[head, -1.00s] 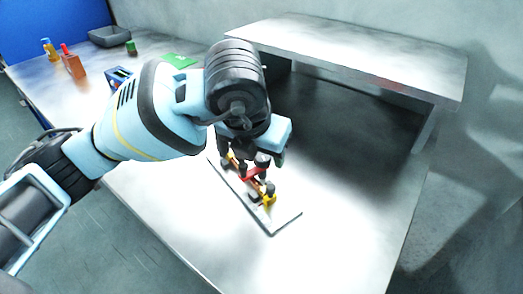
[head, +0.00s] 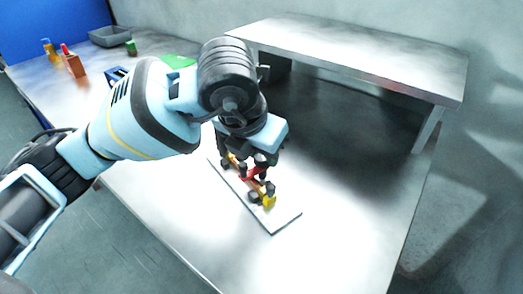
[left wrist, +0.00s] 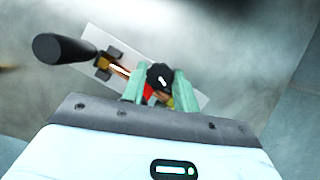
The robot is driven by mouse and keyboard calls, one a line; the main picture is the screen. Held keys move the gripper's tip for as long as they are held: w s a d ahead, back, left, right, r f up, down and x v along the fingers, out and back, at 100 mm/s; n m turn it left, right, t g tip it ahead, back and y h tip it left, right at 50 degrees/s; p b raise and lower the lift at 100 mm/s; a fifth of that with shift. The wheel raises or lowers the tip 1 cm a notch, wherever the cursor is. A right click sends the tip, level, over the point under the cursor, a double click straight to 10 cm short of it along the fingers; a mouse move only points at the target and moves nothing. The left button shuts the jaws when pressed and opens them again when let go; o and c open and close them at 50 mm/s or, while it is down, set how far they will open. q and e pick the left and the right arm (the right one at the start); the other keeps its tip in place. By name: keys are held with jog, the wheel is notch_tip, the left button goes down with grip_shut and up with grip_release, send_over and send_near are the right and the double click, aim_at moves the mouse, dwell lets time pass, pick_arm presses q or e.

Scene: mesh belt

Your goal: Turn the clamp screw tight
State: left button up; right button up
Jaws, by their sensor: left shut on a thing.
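The clamp stands on a flat light plate (head: 284,220) on the metal table. It has a red part (head: 249,174), a yellow end piece (head: 268,201) and dark knobs. My left gripper (head: 258,172) points down over the clamp. In the left wrist view, the left gripper's green fingers (left wrist: 153,86) are shut on a black screw knob (left wrist: 159,76), one finger on each side of it. Red and yellow clamp parts show just below the knob. My right gripper is not in view.
A raised metal shelf (head: 350,58) stands behind the work spot, with dark space under it. At the far left are a grey bin (head: 110,36), an orange-brown bottle (head: 74,66) and a green item (head: 131,47). The table's front right is clear.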

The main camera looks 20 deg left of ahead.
pick_arm(q)
jog(key=m+h, duration=0.1)
jog(key=m, duration=0.1)
jog(key=m+g, duration=0.1)
jog(key=m, duration=0.2)
jog(key=shift+w+a+h, duration=0.1)
jog(key=shift+h, duration=0.3)
jog(key=m+g, duration=0.1)
jog(key=m, duration=0.2)
jog(key=shift+m+h, duration=0.3)
jog(key=shift+h, duration=0.1)
jog(key=shift+w+m+g, duration=0.1)
jog(key=shift+m+g, duration=0.3)
jog(key=shift+m, duration=0.8)
jog(key=o, duration=1)
jog(key=shift+r, duration=0.1)
